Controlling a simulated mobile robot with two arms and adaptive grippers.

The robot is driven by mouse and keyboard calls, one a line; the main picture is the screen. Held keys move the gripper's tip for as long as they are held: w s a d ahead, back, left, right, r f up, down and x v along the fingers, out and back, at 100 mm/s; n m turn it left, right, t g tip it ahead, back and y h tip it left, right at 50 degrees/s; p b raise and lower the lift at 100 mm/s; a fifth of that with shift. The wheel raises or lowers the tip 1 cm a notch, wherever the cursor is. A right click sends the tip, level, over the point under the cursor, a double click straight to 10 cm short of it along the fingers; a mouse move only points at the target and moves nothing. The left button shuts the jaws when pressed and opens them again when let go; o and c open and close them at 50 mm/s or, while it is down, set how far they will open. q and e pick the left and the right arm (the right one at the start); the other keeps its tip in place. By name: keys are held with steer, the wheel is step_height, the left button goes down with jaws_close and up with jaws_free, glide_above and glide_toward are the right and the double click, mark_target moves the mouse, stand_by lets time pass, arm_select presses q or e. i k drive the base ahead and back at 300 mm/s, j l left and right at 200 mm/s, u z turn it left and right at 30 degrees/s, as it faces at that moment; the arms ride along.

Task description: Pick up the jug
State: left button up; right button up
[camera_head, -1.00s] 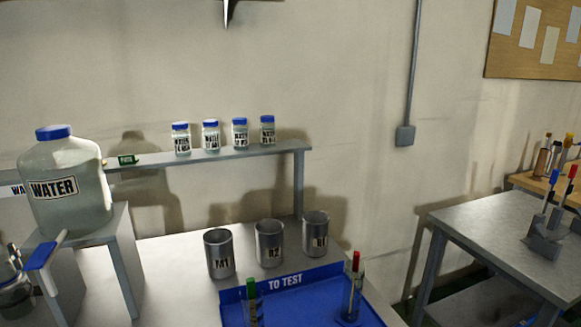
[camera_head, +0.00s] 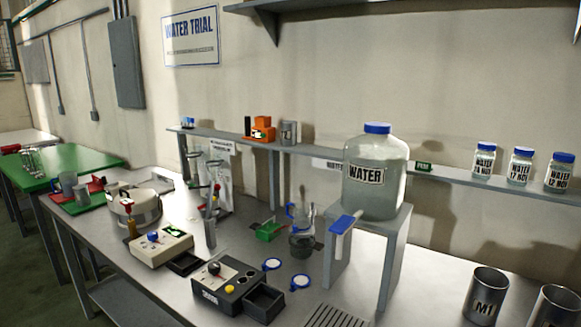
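A clear glass vessel (camera_head: 302,243) with a blue part at its upper left stands on the grey bench, just left of the water stand; it looks like a jug. A grey jug-like cup (camera_head: 68,184) stands at the far left, near a red tray; it is small in view, and I cannot tell which of the two is the jug. A large water bottle (camera_head: 374,178) with a blue cap sits on a grey stand (camera_head: 395,262), its white and blue tap pointing to the front left. Neither of my grippers is in view.
Two control boxes (camera_head: 240,291) (camera_head: 155,248) and a round metal pot (camera_head: 134,207) stand on the bench. A metal cup marked M1 (camera_head: 486,297) is at the right. A wall shelf (camera_head: 450,181) holds several bottles. A green table (camera_head: 60,165) stands at the far left.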

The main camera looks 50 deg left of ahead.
mark_target(68, 179)
steer(key=u, duration=3)
